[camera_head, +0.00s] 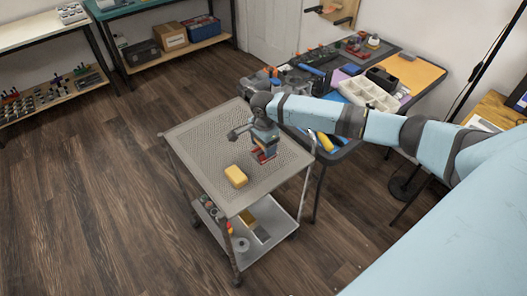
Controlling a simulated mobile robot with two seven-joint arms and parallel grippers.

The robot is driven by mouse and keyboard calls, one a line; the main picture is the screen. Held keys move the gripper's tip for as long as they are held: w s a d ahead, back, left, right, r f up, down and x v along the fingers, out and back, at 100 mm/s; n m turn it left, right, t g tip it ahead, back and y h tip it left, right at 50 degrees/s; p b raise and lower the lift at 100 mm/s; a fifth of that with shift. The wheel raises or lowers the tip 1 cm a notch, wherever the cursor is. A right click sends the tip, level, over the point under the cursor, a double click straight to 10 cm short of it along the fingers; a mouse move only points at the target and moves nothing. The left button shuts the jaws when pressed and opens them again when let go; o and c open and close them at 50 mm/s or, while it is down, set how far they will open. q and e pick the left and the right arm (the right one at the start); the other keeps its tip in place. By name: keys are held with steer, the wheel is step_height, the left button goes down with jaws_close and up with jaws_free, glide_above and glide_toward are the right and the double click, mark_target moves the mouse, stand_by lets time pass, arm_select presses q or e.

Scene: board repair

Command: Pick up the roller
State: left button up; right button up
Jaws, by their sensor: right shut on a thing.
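My right gripper (263,156) points down over the top of a grey mesh cart (200,143). It is shut on a small red thing, which I take to be the roller (261,157). The roller is small and mostly covered by the gripper, so its full shape is hidden. It is at or just above the cart top; I cannot tell if it touches. My left gripper is not in view.
A yellow block (235,176) lies on the cart top near its front. Small items and a tape roll (241,244) sit on the lower shelf. A cluttered dark table (424,78) stands behind my right arm. The floor left of the cart is clear.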

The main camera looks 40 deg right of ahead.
step_height(320, 180, up, 16)
steer(key=p, duration=0.1)
steer(key=shift+f, duration=0.25)
